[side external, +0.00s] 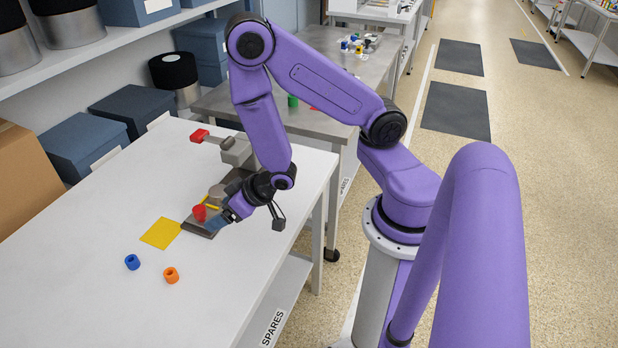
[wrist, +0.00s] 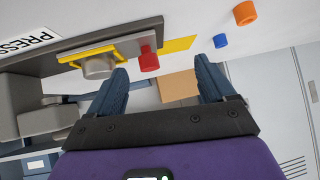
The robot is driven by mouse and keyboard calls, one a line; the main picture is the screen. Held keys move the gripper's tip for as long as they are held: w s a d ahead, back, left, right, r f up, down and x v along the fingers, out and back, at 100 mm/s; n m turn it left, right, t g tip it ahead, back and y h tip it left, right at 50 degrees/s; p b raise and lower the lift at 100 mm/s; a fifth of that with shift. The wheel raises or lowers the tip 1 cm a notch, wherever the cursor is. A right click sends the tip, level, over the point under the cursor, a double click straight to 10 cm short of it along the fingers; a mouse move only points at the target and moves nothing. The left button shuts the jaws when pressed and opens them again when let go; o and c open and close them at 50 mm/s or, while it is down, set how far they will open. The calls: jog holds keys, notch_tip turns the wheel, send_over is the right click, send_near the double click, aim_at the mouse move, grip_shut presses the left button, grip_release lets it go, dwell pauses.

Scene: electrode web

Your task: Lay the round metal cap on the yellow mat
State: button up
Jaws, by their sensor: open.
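The round metal cap (wrist: 97,68) is grey and sits at the yellow-edged spot on the press base (wrist: 140,42) in the wrist view. In the side view a grey round shape that looks like it (side external: 217,190) shows behind a yellow strip. The yellow mat (side external: 160,233) lies flat and bare on the white table, left of the base; it also shows in the wrist view (wrist: 178,44). My gripper (side external: 212,223) is low at the near end of the base. Its blue fingers (wrist: 161,66) are apart with nothing held between them. The cap is outside them, beyond the left finger.
A red knobbed piece (side external: 199,213) stands on the base, close to my fingers. The press (side external: 238,150) with its red handle (side external: 200,135) rises behind. A blue ring (side external: 132,262) and an orange ring (side external: 171,275) lie in front of the mat. The table's left front is clear.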

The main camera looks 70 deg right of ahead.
jog(key=s+a+r+n+g+y, duration=0.2)
jog(key=s+a+r+n+g, duration=0.15)
jog(key=s+a, duration=0.2)
jog(key=s+r+n+g+h, duration=0.1)
jog(key=s+r+n+g, duration=0.4)
jog(key=s+r, duration=0.4)
jog(key=s, duration=0.3)
jog(key=shift+s+a+r+n, duration=0.3)
jog(key=shift+a+r+n, duration=0.05)
jog(key=shift+a+r, duration=0.05)
jog(key=shift+o, duration=0.5)
jog(key=s+d+r+n+h, duration=0.2)
jog(key=s+d+r, duration=0.2)
jog(key=d, duration=0.1)
jog(key=shift+s+d+r+n+g, duration=0.15)
jog(key=shift+s+d+n+g, duration=0.05)
jog(key=shift+s+n+g, duration=0.2)
